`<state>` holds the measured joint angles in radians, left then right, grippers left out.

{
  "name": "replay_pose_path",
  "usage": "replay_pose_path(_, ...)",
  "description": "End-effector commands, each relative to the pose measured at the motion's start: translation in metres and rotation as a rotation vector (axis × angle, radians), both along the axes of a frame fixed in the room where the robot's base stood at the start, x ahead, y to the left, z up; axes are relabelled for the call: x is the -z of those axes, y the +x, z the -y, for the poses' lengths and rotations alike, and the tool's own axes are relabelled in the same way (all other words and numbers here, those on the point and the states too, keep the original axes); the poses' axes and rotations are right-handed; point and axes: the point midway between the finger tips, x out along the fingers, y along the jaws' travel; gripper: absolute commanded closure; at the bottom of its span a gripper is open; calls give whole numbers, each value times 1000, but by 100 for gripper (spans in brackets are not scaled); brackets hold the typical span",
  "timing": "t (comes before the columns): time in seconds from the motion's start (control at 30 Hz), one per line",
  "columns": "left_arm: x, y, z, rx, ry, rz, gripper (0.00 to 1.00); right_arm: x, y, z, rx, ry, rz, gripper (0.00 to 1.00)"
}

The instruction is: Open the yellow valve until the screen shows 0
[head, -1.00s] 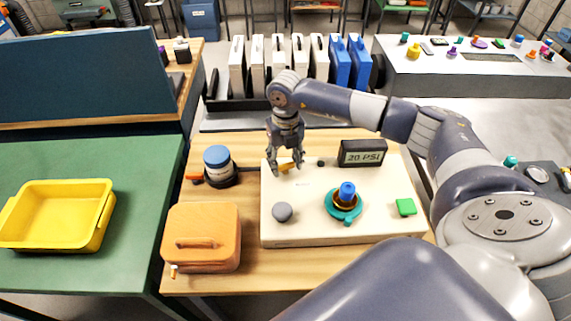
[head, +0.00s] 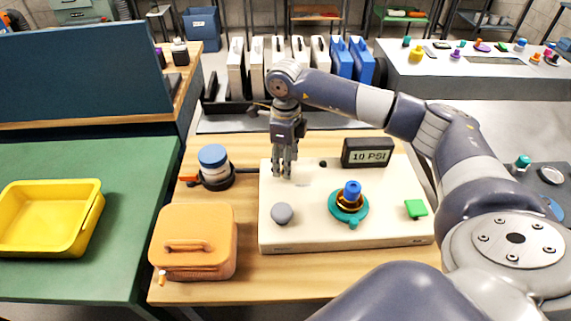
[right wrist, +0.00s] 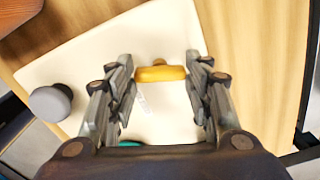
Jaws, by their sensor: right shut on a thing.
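The yellow valve (right wrist: 160,73) shows in the right wrist view as a short bar handle between my fingertips. In the head view my gripper hides it. My right gripper (head: 282,174) points down at the back left of the cream panel (head: 310,232) and is shut on the valve; it also shows in the right wrist view (right wrist: 158,76). The black screen (head: 367,155) at the panel's back right reads 10 PSI. My left gripper is not in view.
A yellow tray (head: 45,240) sits on the green table.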

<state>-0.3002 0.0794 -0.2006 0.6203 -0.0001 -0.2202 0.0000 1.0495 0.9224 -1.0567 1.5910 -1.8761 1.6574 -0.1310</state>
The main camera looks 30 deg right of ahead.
Motion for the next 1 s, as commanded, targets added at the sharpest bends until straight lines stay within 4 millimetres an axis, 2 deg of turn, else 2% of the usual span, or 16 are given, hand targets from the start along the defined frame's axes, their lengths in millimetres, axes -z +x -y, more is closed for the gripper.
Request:
replay_pose_path(0.1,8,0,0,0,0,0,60,3,-1,0,-80,0,-3,77)
replay_pose_path(0.4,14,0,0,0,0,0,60,2,-1,0,-210,-1,-3,77)
replay_pose_path(1.0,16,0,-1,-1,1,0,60,1,-1,0,-246,-1,-4,77)
